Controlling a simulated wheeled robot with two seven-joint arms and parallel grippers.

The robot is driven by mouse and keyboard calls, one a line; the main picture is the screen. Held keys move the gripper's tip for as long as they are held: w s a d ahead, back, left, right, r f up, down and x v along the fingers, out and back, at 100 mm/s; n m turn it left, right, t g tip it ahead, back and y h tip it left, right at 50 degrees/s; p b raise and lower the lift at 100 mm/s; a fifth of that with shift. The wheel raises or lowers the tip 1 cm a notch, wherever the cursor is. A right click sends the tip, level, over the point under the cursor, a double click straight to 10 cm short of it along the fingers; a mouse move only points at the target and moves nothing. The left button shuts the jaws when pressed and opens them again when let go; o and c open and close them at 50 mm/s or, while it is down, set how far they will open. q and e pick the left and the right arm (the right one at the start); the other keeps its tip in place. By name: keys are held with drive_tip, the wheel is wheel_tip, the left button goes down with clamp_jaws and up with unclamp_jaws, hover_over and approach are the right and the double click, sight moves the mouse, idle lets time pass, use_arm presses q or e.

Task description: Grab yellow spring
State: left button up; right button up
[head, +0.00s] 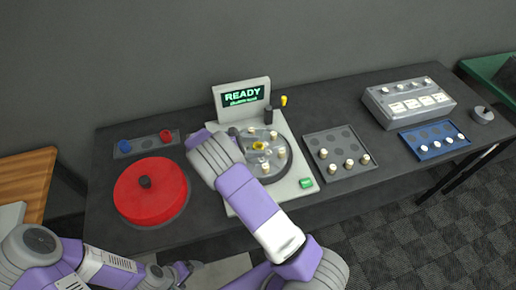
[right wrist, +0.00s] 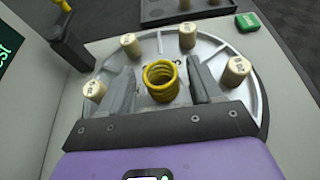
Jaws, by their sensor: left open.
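The yellow spring (right wrist: 161,82) stands upright at the middle of the round grey disc in the right wrist view. It also shows small in the head view (head: 259,146). My right gripper (right wrist: 162,88) is open, with one finger on each side of the spring and a visible gap on both sides. In the head view the right hand (head: 217,155) reaches over the left part of the disc. My left gripper (head: 183,270) is low at the left, in front of the table and away from the spring; it is open.
Several pale labelled cylinders (right wrist: 188,35) stand around the spring on the disc. A screen reading READY (head: 241,97) is behind it. A green button (head: 306,183), a grey tray (head: 338,166) and a large red disc (head: 150,205) are nearby on the dark table.

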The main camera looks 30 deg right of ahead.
drive_tip(key=c, duration=0.9)
drive_tip(key=shift+c, duration=0.3)
drive_tip(key=shift+r, duration=0.1)
